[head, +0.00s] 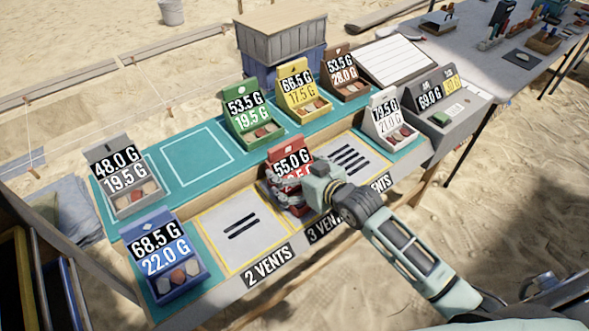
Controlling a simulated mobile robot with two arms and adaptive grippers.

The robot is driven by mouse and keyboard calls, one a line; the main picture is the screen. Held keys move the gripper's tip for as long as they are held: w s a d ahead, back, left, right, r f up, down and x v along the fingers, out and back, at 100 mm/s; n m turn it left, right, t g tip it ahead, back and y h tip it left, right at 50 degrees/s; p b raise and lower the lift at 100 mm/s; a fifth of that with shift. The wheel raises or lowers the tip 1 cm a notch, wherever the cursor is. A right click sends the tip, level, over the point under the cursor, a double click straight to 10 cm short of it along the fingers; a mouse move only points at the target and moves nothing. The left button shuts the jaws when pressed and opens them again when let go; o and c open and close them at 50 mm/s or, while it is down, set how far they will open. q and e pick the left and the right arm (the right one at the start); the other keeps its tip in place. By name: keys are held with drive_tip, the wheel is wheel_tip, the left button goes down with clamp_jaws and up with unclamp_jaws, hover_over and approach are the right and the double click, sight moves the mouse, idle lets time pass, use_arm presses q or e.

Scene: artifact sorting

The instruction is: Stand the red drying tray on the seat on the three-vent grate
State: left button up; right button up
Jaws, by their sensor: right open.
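The red drying tray (291,158), with a sign reading 55.0 G, is at the middle grate position on the front ledge, behind the label that starts "3 VEN". It looks upright; whether its base is fully down on the three-vent grate cannot be told. That grate is almost wholly hidden by the tray and my right arm. My right gripper (289,191) is open, with its fingers at the front of the red tray, touching or very close to it. The lower part of the tray is hidden by the gripper. My left gripper is not in view.
The two-vent grate (262,247) to the left is empty, as is the grate with several slots (325,150) to the right. A blue tray (158,223), grey tray (107,156), green tray (237,98), yellow tray (289,75) and white tray (379,99) stand around.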

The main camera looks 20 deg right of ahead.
drive_tip(key=shift+r, duration=0.1)
drive_tip(key=shift+s+r, duration=0.15)
drive_tip(key=v, duration=1.1)
drive_tip(key=shift+s+d+r, duration=0.2)
drive_tip(key=shift+s, duration=0.1)
